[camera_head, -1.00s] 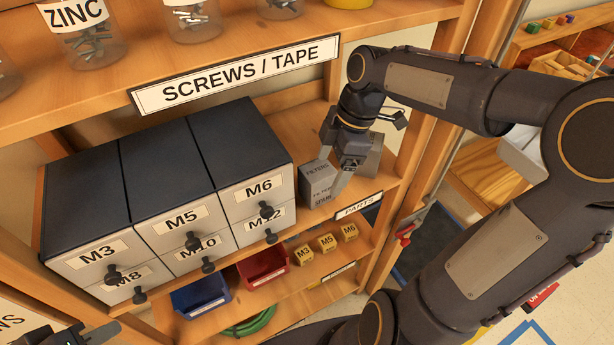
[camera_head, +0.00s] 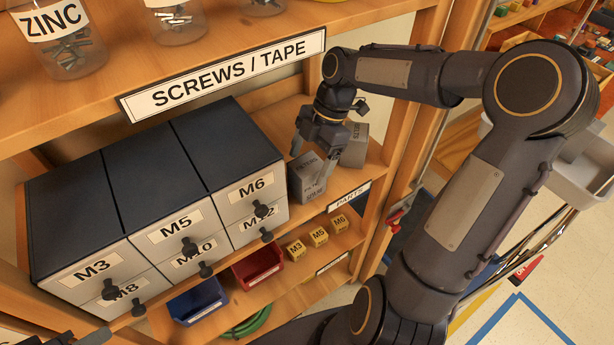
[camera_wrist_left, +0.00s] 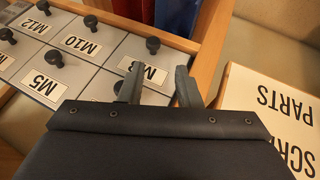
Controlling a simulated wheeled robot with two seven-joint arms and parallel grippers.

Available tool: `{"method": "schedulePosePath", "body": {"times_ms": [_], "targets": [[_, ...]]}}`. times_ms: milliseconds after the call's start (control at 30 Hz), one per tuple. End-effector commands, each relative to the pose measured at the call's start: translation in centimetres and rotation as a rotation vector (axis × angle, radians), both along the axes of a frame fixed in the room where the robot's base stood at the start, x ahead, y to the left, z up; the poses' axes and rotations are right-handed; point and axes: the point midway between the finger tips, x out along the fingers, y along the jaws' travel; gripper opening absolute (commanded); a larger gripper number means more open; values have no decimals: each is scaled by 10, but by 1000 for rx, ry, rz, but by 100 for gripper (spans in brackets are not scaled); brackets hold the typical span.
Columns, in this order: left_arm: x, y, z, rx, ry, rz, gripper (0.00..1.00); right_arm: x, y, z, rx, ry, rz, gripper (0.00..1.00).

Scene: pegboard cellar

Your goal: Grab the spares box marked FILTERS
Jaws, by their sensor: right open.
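A small grey box (camera_head: 307,180) stands on the shelf just right of the drawer cabinet; its print is small and hard to read now but read like FILTERS a moment ago. My right gripper (camera_head: 313,162) is open above it, with one finger at its right side and the other near its upper left; I cannot tell if they touch it. A second grey box (camera_head: 354,146) stands behind to the right, partly hidden by the gripper. My left gripper (camera_wrist_left: 158,86) is open and empty in the left wrist view, in front of the drawers.
The drawer cabinet (camera_head: 132,200) stands close on the left, its knobs sticking out. The SCREWS / TAPE board (camera_head: 228,75) hangs above. Below are a blue bin (camera_head: 198,301), a red bin (camera_head: 258,267) and small yellow boxes (camera_head: 319,236). A shelf post (camera_head: 405,130) stands right.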

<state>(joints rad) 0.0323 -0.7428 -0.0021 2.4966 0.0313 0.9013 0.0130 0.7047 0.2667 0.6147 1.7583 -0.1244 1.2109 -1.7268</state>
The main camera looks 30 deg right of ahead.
Motion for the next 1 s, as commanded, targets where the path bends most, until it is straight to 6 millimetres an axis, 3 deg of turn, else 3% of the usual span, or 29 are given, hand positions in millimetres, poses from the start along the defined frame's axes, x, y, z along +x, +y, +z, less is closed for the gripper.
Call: {"method": "schedulePosePath", "body": {"times_ms": [300,633,1000], "targets": [[0,0,3,0,0,0,30,-5,14,-42,2,3,0,80],[0,0,3,0,0,0,30,-5,17,-47,0,0,-1,79],[0,0,3,0,0,0,30,-5,16,-47,0,0,-1,30]]}}
